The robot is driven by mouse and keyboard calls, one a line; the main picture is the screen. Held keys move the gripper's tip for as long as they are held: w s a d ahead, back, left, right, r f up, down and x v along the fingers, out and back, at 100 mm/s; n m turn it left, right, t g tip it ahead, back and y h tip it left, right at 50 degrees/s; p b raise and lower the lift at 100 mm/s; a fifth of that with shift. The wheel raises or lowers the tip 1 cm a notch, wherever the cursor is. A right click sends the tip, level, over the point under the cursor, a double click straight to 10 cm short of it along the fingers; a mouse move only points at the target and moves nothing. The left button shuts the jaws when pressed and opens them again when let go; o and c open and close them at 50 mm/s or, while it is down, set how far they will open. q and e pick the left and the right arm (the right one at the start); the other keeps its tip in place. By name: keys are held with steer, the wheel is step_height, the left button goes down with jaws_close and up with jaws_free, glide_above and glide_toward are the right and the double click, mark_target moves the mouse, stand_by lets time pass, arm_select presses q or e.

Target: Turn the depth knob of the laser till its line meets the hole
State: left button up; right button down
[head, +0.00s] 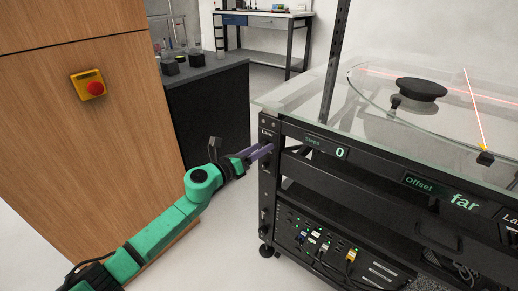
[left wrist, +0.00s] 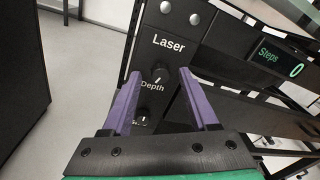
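The black Depth knob (left wrist: 160,74) is on the dark front panel under the word Laser, with its label just below it. My left gripper (left wrist: 160,74) is open, with one purple finger on each side of the knob and gaps between. In the head view the left gripper (head: 266,151) reaches the left edge of the black cabinet, hiding the knob there. A small black laser (head: 485,157) sits on the glass top with a bright orange-red line (head: 475,108) running from it. The Offset display (head: 447,193) reads far. I cannot make out the hole. My right gripper is out of view.
A second knob (left wrist: 143,116) sits below, partly hidden. The Steps display (head: 327,148) reads 0. A black disc (head: 421,88) stands on the round glass turntable. A wooden cabinet (head: 130,130) with a red button stands left; floor is clear between.

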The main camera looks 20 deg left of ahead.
arm_select(q)
steer(key=b+v, duration=0.1)
steer(key=v, duration=1.3)
steer(key=shift+s, duration=0.25)
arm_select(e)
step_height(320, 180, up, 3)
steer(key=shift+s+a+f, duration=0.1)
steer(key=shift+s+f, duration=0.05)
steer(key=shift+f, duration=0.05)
arm_select(q)
steer(key=shift+a, duration=0.15)
